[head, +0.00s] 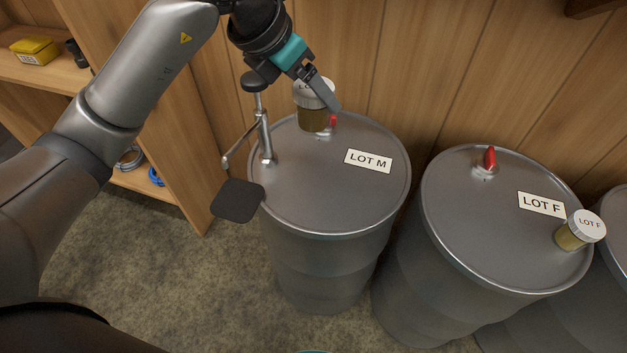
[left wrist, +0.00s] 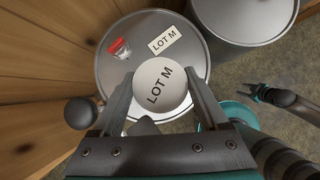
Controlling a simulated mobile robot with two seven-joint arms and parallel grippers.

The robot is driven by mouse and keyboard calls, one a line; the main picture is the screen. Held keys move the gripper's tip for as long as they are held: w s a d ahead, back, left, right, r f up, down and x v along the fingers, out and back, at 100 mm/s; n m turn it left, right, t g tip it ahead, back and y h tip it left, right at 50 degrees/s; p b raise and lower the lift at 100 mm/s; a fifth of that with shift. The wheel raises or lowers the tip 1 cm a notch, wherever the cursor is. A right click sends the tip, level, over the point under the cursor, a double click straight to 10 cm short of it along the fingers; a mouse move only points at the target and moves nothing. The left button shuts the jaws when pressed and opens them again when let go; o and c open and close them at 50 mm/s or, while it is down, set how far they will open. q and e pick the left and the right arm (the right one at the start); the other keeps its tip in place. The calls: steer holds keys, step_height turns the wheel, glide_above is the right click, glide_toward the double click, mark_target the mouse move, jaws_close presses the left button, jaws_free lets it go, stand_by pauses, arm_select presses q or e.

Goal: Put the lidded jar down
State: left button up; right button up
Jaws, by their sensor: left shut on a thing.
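The lidded jar (head: 312,116) has amber contents and a white lid marked LOT M. It is upright over the back of the grey LOT M drum (head: 330,190), just left of the drum's red bung (head: 333,121). My left gripper (head: 325,95) is shut on it, with a finger on each side of the lid (left wrist: 162,88) in the left wrist view. The jar seems to be above the drum top; any gap is hard to judge. My right gripper (left wrist: 247,91) shows only in the left wrist view, open and empty at the right.
A metal fixture with a black knob (head: 254,81) and dark plate (head: 238,200) stands at the drum's left. The LOT F drum (head: 480,225) at right bears another lidded jar (head: 579,231). A wood wall is behind. The LOT M drum's front top is clear.

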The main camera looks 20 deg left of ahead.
arm_select(q)
step_height(320, 180, down, 18)
steer(key=b, duration=0.6)
steer(key=shift+r, duration=0.25)
steer(key=shift+f+b, duration=0.35)
steer(key=shift+f, duration=0.3)
arm_select(e)
steer(key=w+a+r, duration=0.1)
steer(key=w+r, duration=0.2)
steer(key=r, duration=0.3)
steer(key=w+a+r+t, duration=0.1)
steer(key=w+r, duration=0.2)
steer(key=r, duration=0.4)
steer(key=shift+a+t, duration=0.3)
steer(key=shift+a, duration=0.1)
arm_select(q)
steer(key=o, duration=1.5)
steer(key=shift+f, duration=0.1)
arm_select(e)
steer(key=shift+r, duration=0.25)
steer(key=shift+w, duration=0.1)
